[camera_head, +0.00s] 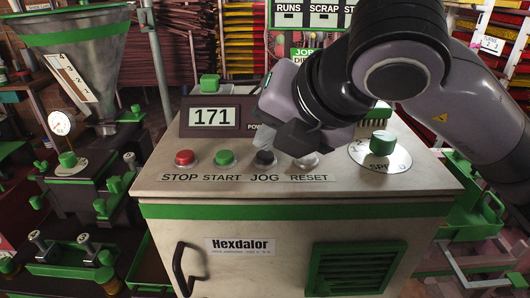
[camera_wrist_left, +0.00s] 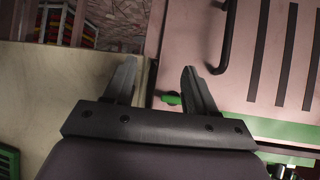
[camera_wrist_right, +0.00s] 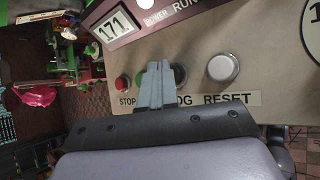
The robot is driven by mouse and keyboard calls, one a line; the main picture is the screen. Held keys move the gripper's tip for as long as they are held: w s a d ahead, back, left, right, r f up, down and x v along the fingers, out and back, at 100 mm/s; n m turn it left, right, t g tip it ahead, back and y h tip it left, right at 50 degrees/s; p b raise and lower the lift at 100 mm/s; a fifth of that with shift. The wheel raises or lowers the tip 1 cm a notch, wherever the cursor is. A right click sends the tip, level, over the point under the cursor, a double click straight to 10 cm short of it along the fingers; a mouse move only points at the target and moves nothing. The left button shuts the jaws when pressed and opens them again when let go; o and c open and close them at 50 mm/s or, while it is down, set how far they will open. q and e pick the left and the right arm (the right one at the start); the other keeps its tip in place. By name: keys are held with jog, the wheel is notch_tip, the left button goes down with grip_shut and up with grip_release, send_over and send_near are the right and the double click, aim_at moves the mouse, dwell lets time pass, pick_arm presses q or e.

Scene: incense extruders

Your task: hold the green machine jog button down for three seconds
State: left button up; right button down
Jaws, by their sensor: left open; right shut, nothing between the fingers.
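The machine (camera_head: 300,210) is a cream cabinet with green trim, marked Hexdalor. Its sloped panel has a row of buttons. The jog button (camera_head: 265,158) is dark, above the JOG label, between the green start button (camera_head: 224,158) and the pale reset button (camera_head: 306,160). My right gripper (camera_head: 268,130) is shut and empty, just above and behind the jog button. In the right wrist view its fingers (camera_wrist_right: 158,64) partly hide the jog button (camera_wrist_right: 180,74). I cannot tell whether they touch it. My left gripper (camera_wrist_left: 158,66) is open and empty, seen only in the left wrist view.
The red stop button (camera_head: 185,158) is at the row's left end. A display (camera_head: 210,117) reading 171 stands behind the row. A green knob (camera_head: 382,143) sits at the panel's right. A hopper (camera_head: 78,60) and gauge (camera_head: 60,122) stand left. A dark handle (camera_wrist_left: 228,35) shows in the left wrist view.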

aim_at(270, 157)
jog(key=shift+f+b, duration=0.5)
jog(key=shift+b, duration=0.1)
dwell(0.5)
jog(key=shift+r, duration=0.1)
dwell(3.2)
jog(key=shift+r+p, duration=0.3)
jog(key=shift+r, duration=0.6)
jog(key=shift+r, duration=0.1)
jog(key=shift+r+p, duration=1.2)
jog(key=shift+r, duration=1.25)
